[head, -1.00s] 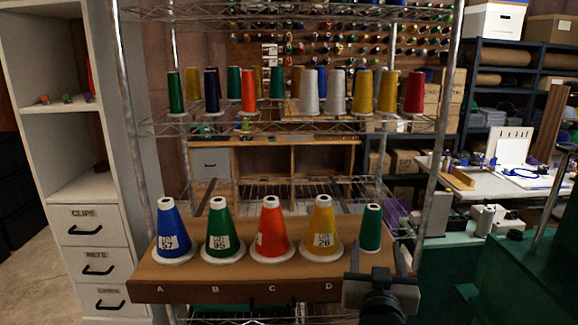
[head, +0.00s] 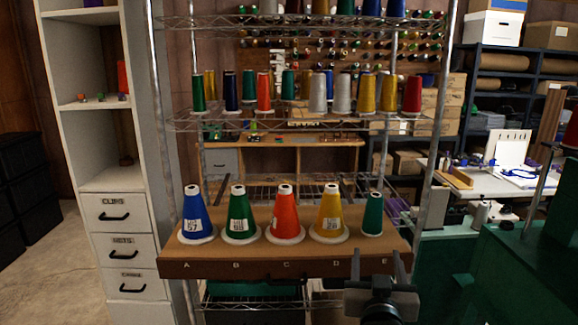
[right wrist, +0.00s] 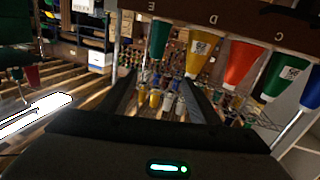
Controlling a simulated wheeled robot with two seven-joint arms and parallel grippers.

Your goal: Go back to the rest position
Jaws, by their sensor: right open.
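My right gripper (head: 377,272) is open and empty in the head view, in front of and below the board's front edge near E. It also shows in the right wrist view (right wrist: 158,98), its two dark fingers apart with nothing held. The wooden board (head: 262,263) carries a row of thread cones: blue (head: 195,218) at A, green (head: 238,219) at B, red (head: 286,217) at C, yellow (head: 330,216) at D and a smaller green cone (head: 373,216) at E. All stand upright. My left gripper is in neither view.
The wire rack (head: 165,120) holds more cones on its upper shelves. A white drawer cabinet (head: 122,212) stands at left, with open floor (head: 50,270) beside it. At right are a white worktable (head: 480,188) and a green surface (head: 520,270).

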